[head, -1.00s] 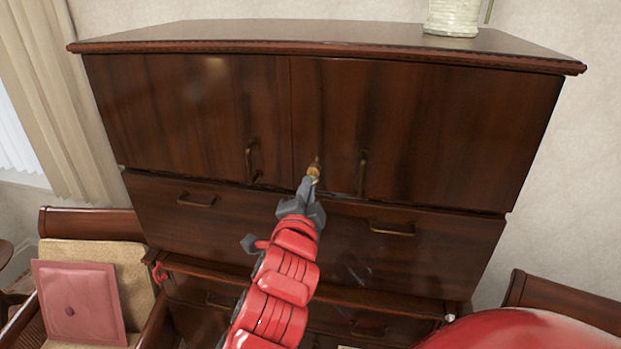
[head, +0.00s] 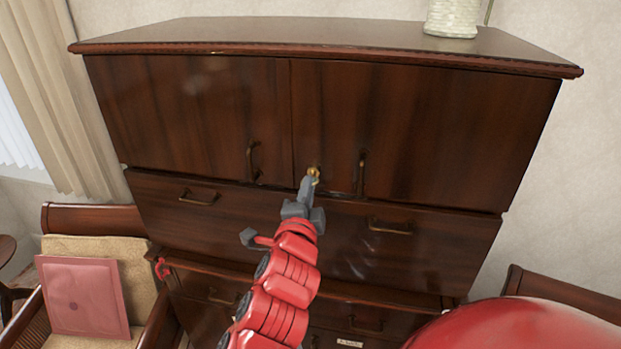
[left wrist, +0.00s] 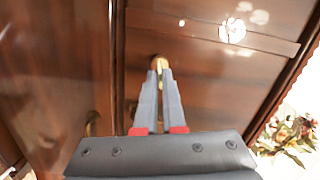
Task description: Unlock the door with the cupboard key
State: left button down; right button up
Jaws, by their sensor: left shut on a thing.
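The cupboard has two dark wooden doors, a left door (head: 190,115) and a right door (head: 450,125), both shut. My left gripper (head: 311,181) is at the lower left part of the right door, between the two brass handles. It is shut on the small brass cupboard key (head: 314,172), which is at the door front. In the left wrist view the fingertips (left wrist: 162,72) are close together with brass (left wrist: 158,62) at their ends. The keyhole is hidden behind the key and fingers. I cannot tell how deep the key sits. My right gripper is not in view.
The left door's handle (head: 253,162) and the right door's handle (head: 362,172) flank the gripper. Drawers with a handle (head: 390,227) lie below. A pale vase (head: 452,17) stands on top.

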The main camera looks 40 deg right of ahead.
pick_arm(q)
jog(key=shift+m+p, duration=1.05)
jog(key=shift+m, duration=0.15)
jog(key=c, duration=0.9)
grip_release()
jog(key=shift+c, duration=0.2)
jog(key=shift+f, duration=0.1)
